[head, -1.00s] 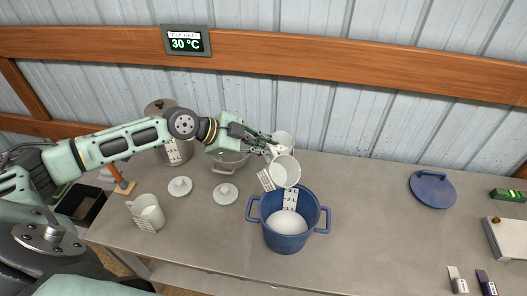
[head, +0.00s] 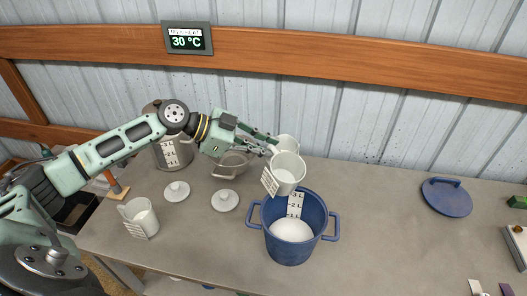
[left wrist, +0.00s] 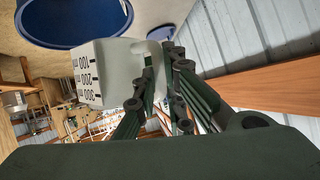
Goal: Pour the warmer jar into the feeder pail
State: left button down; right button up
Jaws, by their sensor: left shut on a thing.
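My left gripper (head: 268,146) is shut on the handle of a white jar (head: 288,175) with printed marks. The jar is above the far rim of the blue feeder pail (head: 272,247), leaning slightly, its mouth facing up toward the head camera. I cannot tell whether anything is left inside it. The pail stands upright and open, with white contents inside. In the left wrist view, the fingers (left wrist: 160,85) hold the jar (left wrist: 112,68), and the pail (left wrist: 70,38) shows at the top left. My right gripper is out of view.
A filled jar (head: 140,222), two white lids (head: 177,191) (head: 225,201), a strainer (head: 228,172) and a grey pot (head: 165,158) stand left. A blue lid (head: 447,197) lies right. The display (head: 187,38) reads 30 °C.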

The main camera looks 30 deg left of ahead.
aim_at(270, 160)
pick_arm(q)
notch_tip(270, 160, down, 4)
jog(key=n+h+b, duration=0.1)
jog(key=h+b, duration=0.1)
jog(key=b, duration=0.4)
jog(key=shift+d+r+n+g, duration=0.1)
jog(key=shift+r+n+g, duration=0.05)
jog(key=shift+n+g, duration=0.2)
jog(key=shift+r, duration=0.1)
jog(key=shift+s, duration=0.1)
dwell(0.3)
